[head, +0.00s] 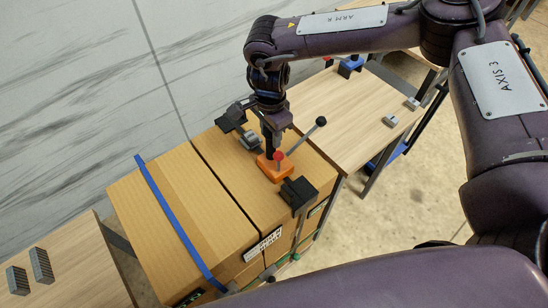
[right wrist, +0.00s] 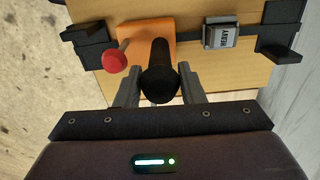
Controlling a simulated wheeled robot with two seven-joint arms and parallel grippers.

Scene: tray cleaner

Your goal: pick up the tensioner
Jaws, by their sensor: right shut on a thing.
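The tensioner has an orange body (head: 274,170), a red knob (head: 279,156) and a black upright handle. It sits on top of the right-hand cardboard box, and its orange body also shows in the right wrist view (right wrist: 147,42). My right gripper (head: 272,133) is above it, pointing down. In the right wrist view its two grey fingers (right wrist: 158,88) are shut on the black handle (right wrist: 158,70), one on each side. A thin rod with a black ball end (head: 321,121) slants up beside the tensioner. My left gripper is not in view.
A blue strap (head: 180,222) crosses the left box. A wooden table (head: 345,115) with small items stands behind; a marbled wall (head: 75,90) is at left.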

